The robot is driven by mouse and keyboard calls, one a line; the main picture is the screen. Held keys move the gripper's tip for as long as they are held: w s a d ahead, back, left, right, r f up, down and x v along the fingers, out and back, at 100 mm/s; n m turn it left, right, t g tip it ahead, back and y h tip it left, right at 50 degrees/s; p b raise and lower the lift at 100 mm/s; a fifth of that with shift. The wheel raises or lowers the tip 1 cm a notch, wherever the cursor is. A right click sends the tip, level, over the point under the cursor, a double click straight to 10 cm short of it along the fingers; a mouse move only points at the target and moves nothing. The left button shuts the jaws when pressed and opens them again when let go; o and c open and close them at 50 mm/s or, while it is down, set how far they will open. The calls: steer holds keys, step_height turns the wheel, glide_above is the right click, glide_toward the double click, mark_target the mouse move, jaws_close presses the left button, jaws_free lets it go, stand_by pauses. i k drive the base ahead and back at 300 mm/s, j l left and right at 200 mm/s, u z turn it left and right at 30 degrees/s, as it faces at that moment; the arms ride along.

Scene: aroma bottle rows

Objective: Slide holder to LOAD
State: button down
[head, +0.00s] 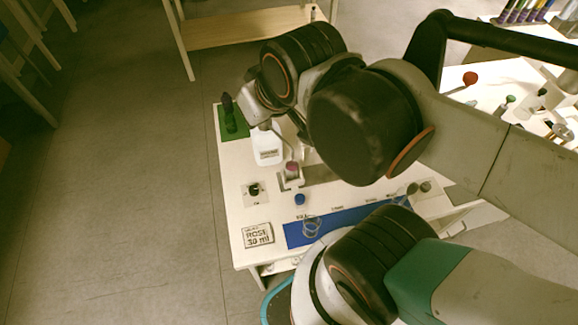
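A blue strip (350,217) lies along the front part of the white table, with small dark labels along its far edge, too small to read surely. I cannot pick out the LOAD label for certain. A clear ring-like holder (312,227) stands on the strip's left part. A small grey stand (291,183) with a pink-topped piece stands farther back; I cannot tell which of these the task calls the holder.
A blue cap (300,199) and a black-topped piece on a pale pad (253,190) stand near the strip. A "ROSE 30 ml" card (258,235) lies at the front left. A dark bottle (228,103) stands on a green mat (236,125). My arm hides much of the table's right side.

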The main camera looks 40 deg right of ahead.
mark_target(299, 199)
steer(key=k+l+z, duration=0.1)
steer(key=k, duration=0.4)
steer(key=k+l, duration=0.1)
steer(key=k, duration=0.4)
steer(key=z, duration=0.05)
